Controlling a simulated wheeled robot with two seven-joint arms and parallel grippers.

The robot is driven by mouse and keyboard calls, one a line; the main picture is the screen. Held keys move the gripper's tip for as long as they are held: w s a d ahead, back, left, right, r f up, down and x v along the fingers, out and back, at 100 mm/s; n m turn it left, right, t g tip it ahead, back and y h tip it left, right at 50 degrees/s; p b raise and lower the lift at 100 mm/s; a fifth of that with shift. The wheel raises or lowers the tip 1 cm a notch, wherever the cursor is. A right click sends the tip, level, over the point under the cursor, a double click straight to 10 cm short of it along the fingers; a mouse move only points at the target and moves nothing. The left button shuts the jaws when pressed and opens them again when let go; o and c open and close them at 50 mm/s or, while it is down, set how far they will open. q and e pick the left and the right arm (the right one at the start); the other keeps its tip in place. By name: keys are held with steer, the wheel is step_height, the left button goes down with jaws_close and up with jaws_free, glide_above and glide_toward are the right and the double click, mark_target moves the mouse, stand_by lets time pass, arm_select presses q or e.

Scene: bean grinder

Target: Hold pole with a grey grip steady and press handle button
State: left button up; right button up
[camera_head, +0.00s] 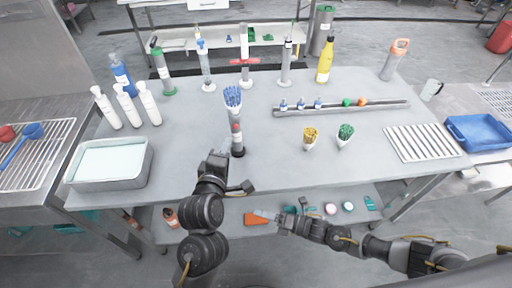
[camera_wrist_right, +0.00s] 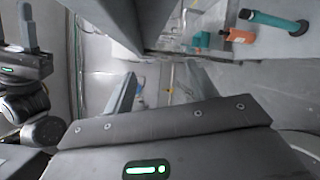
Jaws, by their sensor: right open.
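The pole with a grey grip (camera_head: 237,136) stands upright on the table near its front edge. It has a dark base, a small red mark and a blue bristle-like top (camera_head: 233,97). I cannot make out a handle button on it. My left gripper (camera_head: 230,172) is at the table's front edge, just in front of the pole's base. Its fingers are apart, with nothing seen between them. My right gripper (camera_head: 283,221) is low, in front of the table and below its top. In the right wrist view its fingers (camera_wrist_right: 155,95) are spread and empty.
A grey tray (camera_head: 110,175) stands left of the pole, with white bottles (camera_head: 126,105) behind it. Yellow and green brushes (camera_head: 310,137) stand to the right. A rail (camera_head: 340,109) lies behind them. An orange item (camera_head: 260,218) lies on the lower shelf near my right gripper.

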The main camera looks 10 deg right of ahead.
mark_target(233, 130)
steer(key=s+a+r+n+g+y, duration=0.1)
steer(key=a+r+n+y, duration=0.1)
steer(key=a+r+n, duration=0.4)
steer(key=a+r+n+g+y, duration=0.1)
steer(key=a+r+n, duration=0.1)
steer(key=r+n, duration=0.35)
steer(key=w+r+t+h, duration=0.1)
steer(key=w, duration=0.1)
steer(key=w+d+r+m+t, duration=0.1)
steer(key=w+r+t, duration=0.1)
steer(key=w, duration=0.1)
steer(key=w+d+r+t+h, duration=0.1)
steer(key=w, duration=0.2)
steer(key=shift+r+m+h, duration=0.15)
steer(key=shift+m+h, duration=0.1)
steer(key=shift+h, duration=0.05)
steer(key=w+d+r+m+t+h, duration=0.1)
steer(key=w+d+r+t+h, duration=0.1)
steer(key=w+d+t+h, duration=0.45)
steer(key=w+a, duration=0.2)
steer(key=w, duration=0.1)
steer(key=w+a+g+y, duration=0.1)
steer(key=w+a, duration=0.2)
steer(key=w+a+g+y, duration=0.1)
steer(key=w+a, duration=0.2)
steer(key=shift+w+a+f, duration=0.15)
steer(key=shift+w+a, duration=0.05)
steer(key=shift+w, duration=0.2)
